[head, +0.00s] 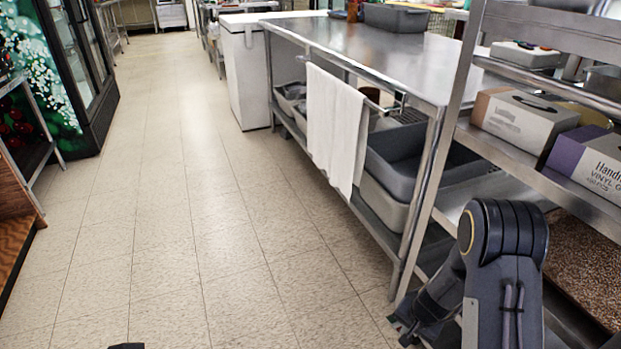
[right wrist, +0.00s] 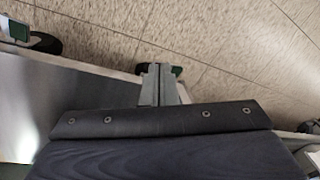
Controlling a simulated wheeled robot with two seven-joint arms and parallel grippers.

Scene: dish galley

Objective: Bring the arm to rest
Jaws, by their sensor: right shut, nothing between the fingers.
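My right arm is folded at the lower right of the head view, beside the steel shelving, with its forearm pointing down and to the left. My right gripper (right wrist: 158,84) shows in the right wrist view with its two grey fingers together and nothing between them. Pale floor lies beyond the fingertips. My left gripper is not in view.
A steel shelving unit (head: 457,135) with glove boxes (head: 524,124) stands close on the right. Behind it is a steel table (head: 375,48) with a hanging white towel (head: 336,128) and grey tubs (head: 408,160) below. A glass-door cooler (head: 84,55) stands left; the floor aisle (head: 165,200) is clear.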

